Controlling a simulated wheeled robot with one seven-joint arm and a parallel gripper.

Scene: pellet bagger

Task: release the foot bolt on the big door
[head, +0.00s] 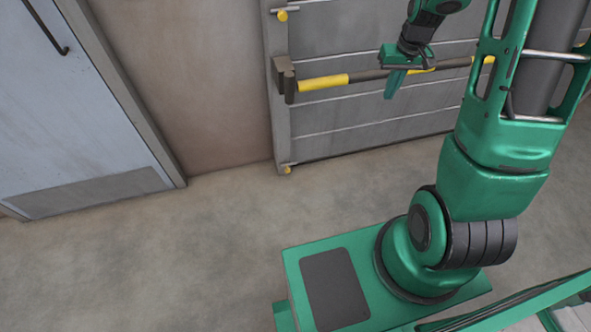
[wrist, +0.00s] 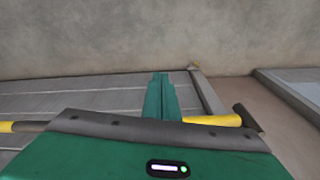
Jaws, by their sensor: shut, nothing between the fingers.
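The big door (head: 345,50) is a grey slatted panel. Its foot bolt (head: 287,169) is a small yellow-knobbed fitting at the door's lower left corner, by the floor. In the wrist view, which is upside down, a tiny shape at the post's floor end seems to be the foot bolt (wrist: 193,67). My gripper (head: 389,95) is shut and empty, in front of the door, above and right of the foot bolt and apart from it. Its closed fingers also show in the wrist view (wrist: 160,78). Whether the bolt is engaged is too small to tell.
A dark bar with yellow bands (head: 325,82) crosses the door, its left end at a bracket (head: 284,78). Another yellow-knobbed fitting (head: 282,15) is higher on the post. A pale door (head: 75,110) stands at left. The floor (head: 180,250) before the doors is clear.

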